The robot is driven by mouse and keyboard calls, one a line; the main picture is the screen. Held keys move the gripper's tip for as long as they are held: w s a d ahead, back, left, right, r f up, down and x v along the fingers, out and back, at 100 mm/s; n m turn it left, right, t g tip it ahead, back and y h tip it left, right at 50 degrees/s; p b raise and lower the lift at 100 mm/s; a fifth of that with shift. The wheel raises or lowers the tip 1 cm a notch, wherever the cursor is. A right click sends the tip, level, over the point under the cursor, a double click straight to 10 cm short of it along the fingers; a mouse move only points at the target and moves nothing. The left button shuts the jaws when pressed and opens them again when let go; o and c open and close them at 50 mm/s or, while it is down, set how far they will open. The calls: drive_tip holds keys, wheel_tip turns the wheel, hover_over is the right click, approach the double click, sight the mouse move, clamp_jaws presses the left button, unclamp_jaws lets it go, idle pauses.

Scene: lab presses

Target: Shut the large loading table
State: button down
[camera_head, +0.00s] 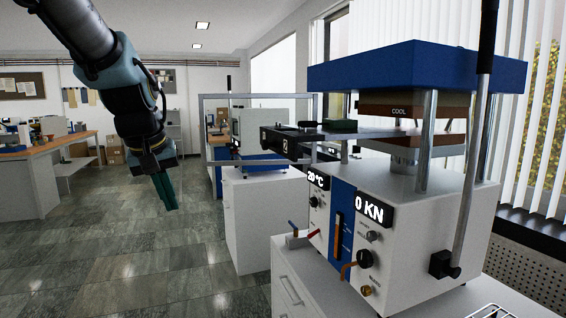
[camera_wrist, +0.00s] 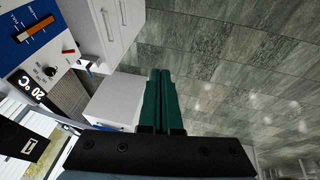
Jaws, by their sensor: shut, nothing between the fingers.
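The large press (camera_head: 410,235) stands on a white cabinet at the right, with a blue top plate and "20 °C" and "0 KN" displays. Its loading table (camera_head: 375,134) is a flat grey plate slid out to the left from between the press plates, with a black front block (camera_head: 285,143). A dark green piece lies on top of it. The black block also appears at the left edge of the wrist view (camera_wrist: 22,143). My gripper (camera_head: 167,205) points down, shut and empty, left of the loading table and apart from it. Its green fingers (camera_wrist: 160,90) are together.
A smaller white cabinet (camera_head: 262,220) with a device on it stands behind the loading table. Red and brass handles stick out of the press front. Open tiled floor (camera_head: 130,260) lies below my gripper.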

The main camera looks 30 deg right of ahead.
sight(276, 149)
drive_tip(key=s+d+r+m+h+b, duration=0.15)
drive_tip(key=s+d+r+h, duration=0.3)
drive_tip(key=d+r, duration=1.05)
drive_tip(key=shift+y, duration=0.45)
drive_tip(key=shift+w+d+f+p, duration=0.3)
drive_tip(key=shift+d+f+p, duration=0.4)
drive_tip(key=shift+d+f, duration=0.5)
drive_tip(key=shift+w+d+f+p, duration=0.3)
drive_tip(key=shift+d+f+p, duration=0.55)
drive_tip(key=shift+d, duration=0.55)
drive_tip(key=shift+w+d+f+p, duration=0.3)
drive_tip(key=shift+d+f+p, duration=0.3)
drive_tip(key=shift+d+f, duration=0.65)
